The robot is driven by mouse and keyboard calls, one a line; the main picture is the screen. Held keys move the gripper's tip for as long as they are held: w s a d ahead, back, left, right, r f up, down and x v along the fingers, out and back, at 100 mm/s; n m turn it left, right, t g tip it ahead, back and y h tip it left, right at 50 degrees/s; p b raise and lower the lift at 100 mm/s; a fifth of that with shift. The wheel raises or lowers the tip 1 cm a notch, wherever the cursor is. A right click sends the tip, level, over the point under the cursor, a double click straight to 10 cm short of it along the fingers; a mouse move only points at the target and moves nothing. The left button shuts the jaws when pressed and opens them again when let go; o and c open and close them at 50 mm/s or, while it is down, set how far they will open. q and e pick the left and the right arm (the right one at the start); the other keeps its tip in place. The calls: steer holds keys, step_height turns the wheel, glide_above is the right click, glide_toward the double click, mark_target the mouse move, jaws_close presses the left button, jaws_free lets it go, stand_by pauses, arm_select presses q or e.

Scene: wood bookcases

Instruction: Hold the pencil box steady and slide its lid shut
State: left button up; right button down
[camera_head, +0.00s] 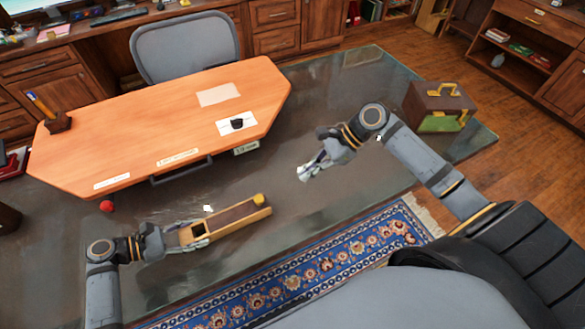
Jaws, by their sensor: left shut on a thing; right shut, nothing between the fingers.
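The pencil box (225,228), long and light wood-coloured, lies slanted on the glass-topped table. A brown lid (232,214) appears to cover most of its top, with a yellow knob (259,199) near its right end. A small dark gap shows at the left end of the top. My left gripper (196,242) is shut on the left end of the box, and its fingers partly hide that end. My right gripper (304,174) is shut and empty, apart from the box, up and right of the knob.
An orange wooden board (150,135) with cards and a pen holder (58,122) stands behind the box. A red ball (106,206) and small white cube (208,209) lie nearby. A brown-green case (438,107) stands at right. The glass between box and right gripper is clear.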

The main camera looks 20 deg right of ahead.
arm_select(q)
steer(key=o, duration=1.5)
steer(key=shift+a, duration=0.1)
